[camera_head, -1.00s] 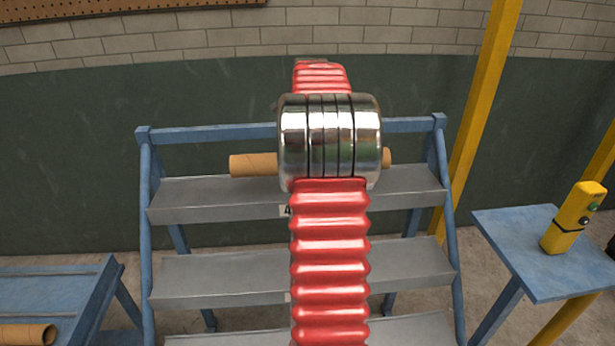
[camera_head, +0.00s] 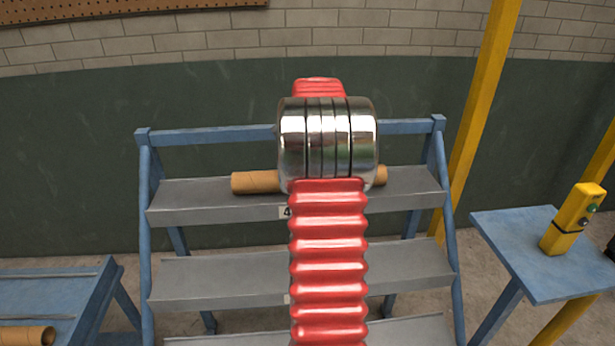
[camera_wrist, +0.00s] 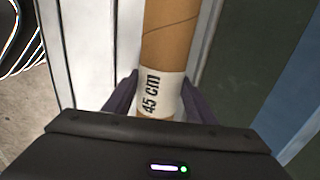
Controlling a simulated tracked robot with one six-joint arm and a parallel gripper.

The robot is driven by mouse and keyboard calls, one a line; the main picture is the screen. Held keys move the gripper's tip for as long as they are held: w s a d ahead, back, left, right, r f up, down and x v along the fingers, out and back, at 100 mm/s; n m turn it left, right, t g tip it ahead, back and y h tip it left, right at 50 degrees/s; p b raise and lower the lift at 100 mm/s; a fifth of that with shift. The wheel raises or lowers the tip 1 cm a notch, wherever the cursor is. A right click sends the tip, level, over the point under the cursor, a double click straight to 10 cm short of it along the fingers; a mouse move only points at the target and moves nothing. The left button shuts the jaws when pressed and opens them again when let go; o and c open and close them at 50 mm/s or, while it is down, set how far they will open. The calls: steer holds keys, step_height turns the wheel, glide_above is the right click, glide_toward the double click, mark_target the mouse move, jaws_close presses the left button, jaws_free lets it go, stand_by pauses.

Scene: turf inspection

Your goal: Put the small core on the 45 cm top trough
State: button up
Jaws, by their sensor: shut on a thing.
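The small core, a brown cardboard tube (camera_head: 256,182), lies level across the top trough (camera_head: 415,188) of the blue rack in the head view. Its middle is hidden behind my arm. Whether it touches the trough is unclear. In the wrist view the core (camera_wrist: 169,45) carries a white band marked 45 cm (camera_wrist: 160,92). My gripper (camera_wrist: 158,98) has a dark finger on each side of the core there and is shut on it. In the head view my arm hides the gripper. A front label (camera_head: 286,212) on the top trough shows only a 4.
Lower grey troughs (camera_head: 215,279) sit below on the same rack. Another brown core (camera_head: 27,336) lies on a blue stand (camera_head: 60,290) at lower left. A blue side table (camera_head: 530,260) holds a yellow control box (camera_head: 573,218) at right, near a yellow post (camera_head: 478,120).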

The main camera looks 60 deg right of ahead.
steer(key=o, duration=1.4)
steer(key=r, duration=0.3)
steer(key=a+r, duration=0.1)
steer(key=r, duration=0.3)
steer(key=s+r, duration=0.1)
steer(key=r, duration=0.3)
steer(key=shift+a, duration=0.15)
steer(key=shift+s+r, duration=0.1)
steer(key=shift+r, duration=0.35)
